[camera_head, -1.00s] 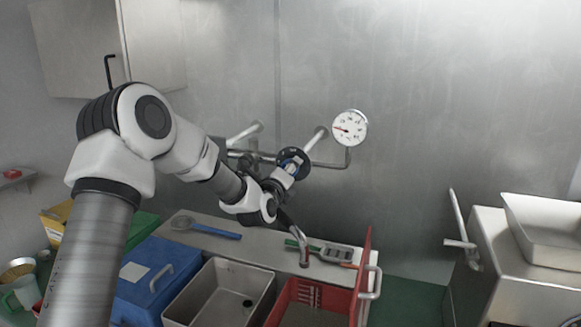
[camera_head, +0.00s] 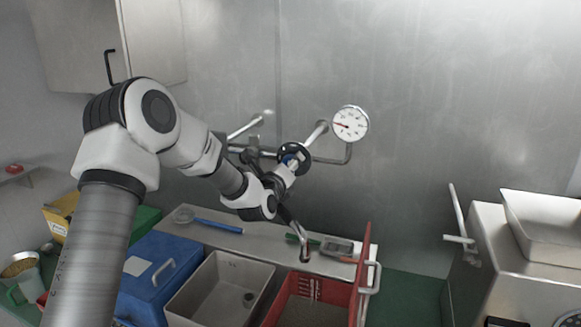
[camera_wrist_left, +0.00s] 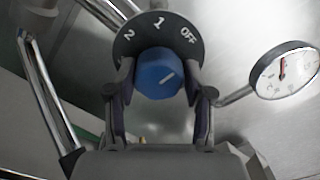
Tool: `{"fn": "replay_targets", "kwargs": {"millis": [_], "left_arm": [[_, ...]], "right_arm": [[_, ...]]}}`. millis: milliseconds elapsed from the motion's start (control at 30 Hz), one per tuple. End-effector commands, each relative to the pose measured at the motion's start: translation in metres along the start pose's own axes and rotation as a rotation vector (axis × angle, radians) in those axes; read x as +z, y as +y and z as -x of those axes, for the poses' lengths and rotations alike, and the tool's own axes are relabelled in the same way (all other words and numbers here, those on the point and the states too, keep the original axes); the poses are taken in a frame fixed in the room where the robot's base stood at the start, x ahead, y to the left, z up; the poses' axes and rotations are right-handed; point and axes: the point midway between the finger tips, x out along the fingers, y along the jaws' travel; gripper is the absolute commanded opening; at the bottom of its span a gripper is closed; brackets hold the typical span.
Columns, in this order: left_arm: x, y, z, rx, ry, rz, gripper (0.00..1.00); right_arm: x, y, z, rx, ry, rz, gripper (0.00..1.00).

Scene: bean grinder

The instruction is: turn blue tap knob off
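The blue tap knob (camera_wrist_left: 160,75) faces the left wrist camera. It sits in front of a dark round dial (camera_wrist_left: 128,45) marked 2, 1 and OFF. In the head view my left gripper (camera_head: 285,168) is at the dark dial (camera_head: 294,153) on the wall piping, and the knob is mostly hidden. My right gripper is not in view.
A round gauge (camera_head: 351,123) is just right of the dial. A metal spout (camera_head: 303,243) hangs below, over a counter (camera_head: 215,240) with utensils. A blue box (camera_head: 150,262), grey bin (camera_head: 222,287) and red crate (camera_head: 313,302) stand in front. A steel machine (camera_head: 520,250) stands at right.

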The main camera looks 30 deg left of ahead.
Motion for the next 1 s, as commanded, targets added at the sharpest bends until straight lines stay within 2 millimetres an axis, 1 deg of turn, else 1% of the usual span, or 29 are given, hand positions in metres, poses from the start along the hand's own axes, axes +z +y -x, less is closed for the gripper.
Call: {"fn": "replay_targets", "kwargs": {"millis": [33,333,467,567,700,800,900,1000], "left_arm": [[0.002,-0.002,0.0,-0.003,-0.003,0.0,0.73],[-0.001,0.0,0.001,0.001,0.003,0.001,0.73],[-0.001,0.001,0.011,0.003,0.005,0.001,0.73],[-0.001,0.001,0.03,0.003,0.005,0.004,0.73],[-0.001,0.0,0.067,0.002,0.006,0.006,0.73],[-0.001,0.0,0.091,0.001,0.004,0.004,0.73],[0.0,0.0,0.109,0.001,0.004,0.003,0.73],[-0.001,0.0,0.118,0.001,0.003,0.001,0.73]], "right_arm": [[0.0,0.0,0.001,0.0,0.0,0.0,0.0],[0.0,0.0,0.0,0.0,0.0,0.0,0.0],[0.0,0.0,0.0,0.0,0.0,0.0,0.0],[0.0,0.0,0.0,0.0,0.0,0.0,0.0],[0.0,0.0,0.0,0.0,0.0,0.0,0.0],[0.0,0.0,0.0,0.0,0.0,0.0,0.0],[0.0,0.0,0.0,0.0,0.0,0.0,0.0],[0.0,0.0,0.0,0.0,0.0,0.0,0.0]]}}
